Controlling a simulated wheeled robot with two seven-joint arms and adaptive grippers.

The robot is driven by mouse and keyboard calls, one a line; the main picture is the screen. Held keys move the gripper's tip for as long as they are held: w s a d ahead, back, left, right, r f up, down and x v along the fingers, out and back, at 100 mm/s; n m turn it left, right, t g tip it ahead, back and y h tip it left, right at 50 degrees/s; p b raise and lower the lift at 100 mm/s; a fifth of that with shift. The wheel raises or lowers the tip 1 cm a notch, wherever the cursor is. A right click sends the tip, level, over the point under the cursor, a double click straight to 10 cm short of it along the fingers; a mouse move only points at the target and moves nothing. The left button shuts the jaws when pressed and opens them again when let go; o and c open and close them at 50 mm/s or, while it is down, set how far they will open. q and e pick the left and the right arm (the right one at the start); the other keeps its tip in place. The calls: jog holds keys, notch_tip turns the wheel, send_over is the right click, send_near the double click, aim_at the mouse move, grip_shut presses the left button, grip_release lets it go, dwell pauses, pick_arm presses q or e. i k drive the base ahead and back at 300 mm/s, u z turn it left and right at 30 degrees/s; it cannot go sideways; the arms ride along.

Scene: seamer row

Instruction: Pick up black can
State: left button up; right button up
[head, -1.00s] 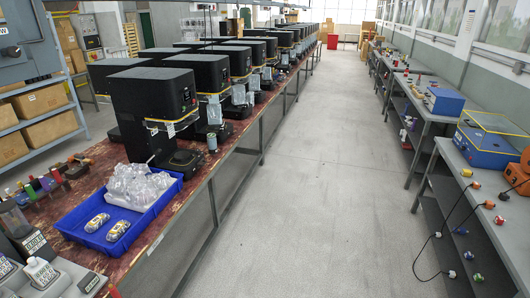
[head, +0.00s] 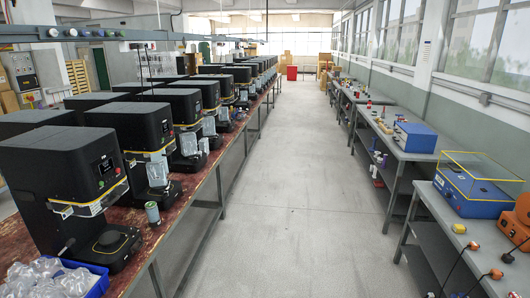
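A small dark grey-green can (head: 152,212) with a pale top stands upright on the red-brown bench, near its aisle edge. It is beside the nearest black seamer machine (head: 62,190). No plainly black can can be made out. Neither of my grippers is in view.
The long bench (head: 178,208) carries a row of black machines. A blue tray (head: 97,287) of clear plastic pieces is cut off at the lower left. The grey floor aisle (head: 275,220) is clear. Grey tables with a blue device (head: 415,137) line the right.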

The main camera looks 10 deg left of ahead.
aim_at(153, 214)
jog(key=u, duration=0.15)
jog(key=i, duration=1.75)
jog(key=u, duration=1.3)
jog(key=i, duration=1.2)
jog(key=u, duration=0.85)
